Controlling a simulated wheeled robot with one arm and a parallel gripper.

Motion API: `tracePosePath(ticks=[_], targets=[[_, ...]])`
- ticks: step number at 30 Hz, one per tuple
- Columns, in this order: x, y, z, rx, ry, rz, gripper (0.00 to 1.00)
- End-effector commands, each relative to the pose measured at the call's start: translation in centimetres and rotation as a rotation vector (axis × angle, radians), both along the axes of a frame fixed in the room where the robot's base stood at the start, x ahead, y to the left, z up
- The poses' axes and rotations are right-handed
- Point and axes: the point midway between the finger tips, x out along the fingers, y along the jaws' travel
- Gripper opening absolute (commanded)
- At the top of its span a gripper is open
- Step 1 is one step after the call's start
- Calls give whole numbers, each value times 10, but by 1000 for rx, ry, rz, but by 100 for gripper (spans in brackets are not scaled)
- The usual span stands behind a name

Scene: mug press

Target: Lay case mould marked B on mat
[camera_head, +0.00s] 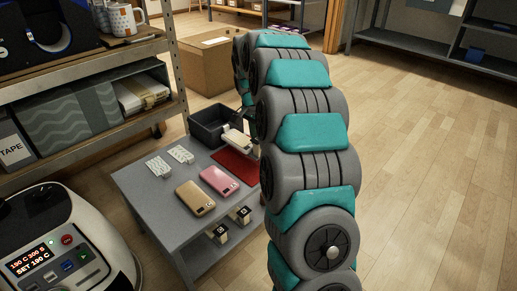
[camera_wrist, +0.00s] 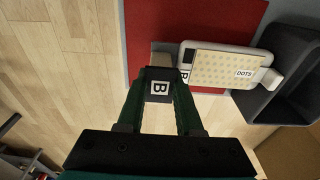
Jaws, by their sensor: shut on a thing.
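The red mat (camera_head: 236,168) lies at the table's right end; the wrist view shows it too (camera_wrist: 142,40). My gripper (camera_wrist: 158,85) is shut on a dark block with a white B label (camera_wrist: 159,88), which I take as the grip of case mould B. Beside it is a pale, rounded slab (camera_wrist: 235,45) carrying a dotted sheet marked DOTS (camera_wrist: 243,73). A white tab sticks out at its right end. The slab overlaps the mat and the bin's edge in the wrist view. The head view shows a white slab (camera_head: 237,138) near the mat; contact is unclear.
A dark open bin (camera_head: 208,122) stands behind the mat. A brown case (camera_head: 195,197), a pink case (camera_head: 220,180) and two patterned white pieces (camera_head: 170,160) lie on the grey table (camera_head: 150,195). A white machine (camera_head: 70,240) stands at left. My arm hides the table's right side.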

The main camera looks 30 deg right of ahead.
Motion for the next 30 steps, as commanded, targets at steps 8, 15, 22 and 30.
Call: tracePosePath(ticks=[8, 15, 22, 30], targets=[[0, 0, -34, -1, -1, 1, 0], [0, 0, -34, -1, -3, 0, 0], [-1, 0, -37, -1, 0, 0, 47], [-1, 0, -37, 0, 0, 0, 65]])
